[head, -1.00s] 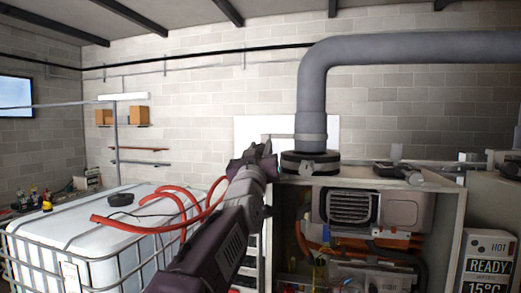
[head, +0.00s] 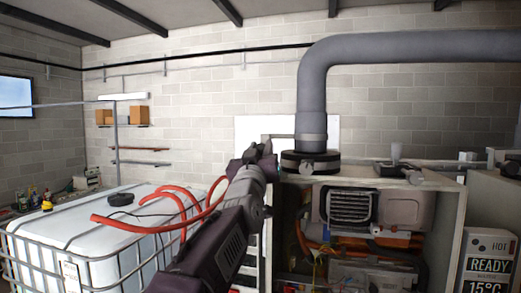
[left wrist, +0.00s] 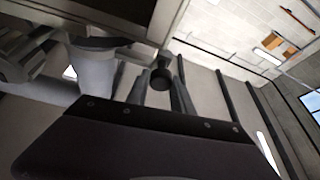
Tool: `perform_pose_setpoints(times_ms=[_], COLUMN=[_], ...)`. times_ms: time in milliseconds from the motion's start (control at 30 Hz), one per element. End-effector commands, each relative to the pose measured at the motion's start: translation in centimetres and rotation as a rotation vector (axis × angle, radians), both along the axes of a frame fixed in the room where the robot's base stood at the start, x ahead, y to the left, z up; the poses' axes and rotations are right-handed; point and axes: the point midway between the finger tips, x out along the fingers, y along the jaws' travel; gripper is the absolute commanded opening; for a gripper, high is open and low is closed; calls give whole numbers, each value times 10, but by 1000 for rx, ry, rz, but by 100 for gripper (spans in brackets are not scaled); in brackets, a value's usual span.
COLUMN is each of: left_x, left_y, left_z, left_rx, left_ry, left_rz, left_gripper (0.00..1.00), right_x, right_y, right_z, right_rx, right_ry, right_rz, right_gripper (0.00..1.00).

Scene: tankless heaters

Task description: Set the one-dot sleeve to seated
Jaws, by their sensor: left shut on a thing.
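My left gripper (head: 262,153) is at the left of the flue joint, near the cabinet's top left corner. It is shut on a small dark knob (left wrist: 162,78), which shows between its fingers in the left wrist view. A grey vertical flue pipe (head: 312,95) comes down into a black ring (head: 310,160) on the cabinet top. A lighter grey sleeve (head: 311,141) wraps the pipe just above the ring. A thin bar (head: 283,136) runs left from the sleeve. I cannot make out any dot mark, or whether the knob joins the sleeve. My right gripper cannot be made out.
The open heater cabinet (head: 452,225) stands below the flue, with wiring inside. Dark grey fittings (head: 430,179) lie along its top right. A display panel (head: 489,262) reads HOT and READY. A white caged tank (head: 90,225) with red hoses (head: 130,225) stands left.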

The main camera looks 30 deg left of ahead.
Motion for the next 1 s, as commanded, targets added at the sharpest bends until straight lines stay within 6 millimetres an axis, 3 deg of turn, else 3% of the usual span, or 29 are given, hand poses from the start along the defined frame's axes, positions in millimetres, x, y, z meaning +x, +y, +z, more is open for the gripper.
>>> perform_pose_setpoints(times_ms=[33,200,467,500,567,867,1000], left_x=[1,2,3,4,4,0,-17], left_y=[0,0,1,1,0,0,-7], left_z=[-14,-36,-36,-36,-35,-33,-45], left_rx=[-2,-2,-4,-4,-3,-2,-2], left_ry=[6,6,16,16,15,6,4], left_rz=[-1,0,-1,-2,-2,-1,-2], left_gripper=[0,0,0,37,50,50,50], right_x=[0,0,0,0,0,0,0], right_y=[0,0,0,0,0,0,0], right_z=[-12,-35,-30,-30,-30,-32,-48], right_rx=[0,0,0,0,0,0,0], right_ry=[0,0,0,0,0,0,0], right_rz=[0,0,0,0,0,0,0], right_gripper=[49,49,49,49,49,49,49])
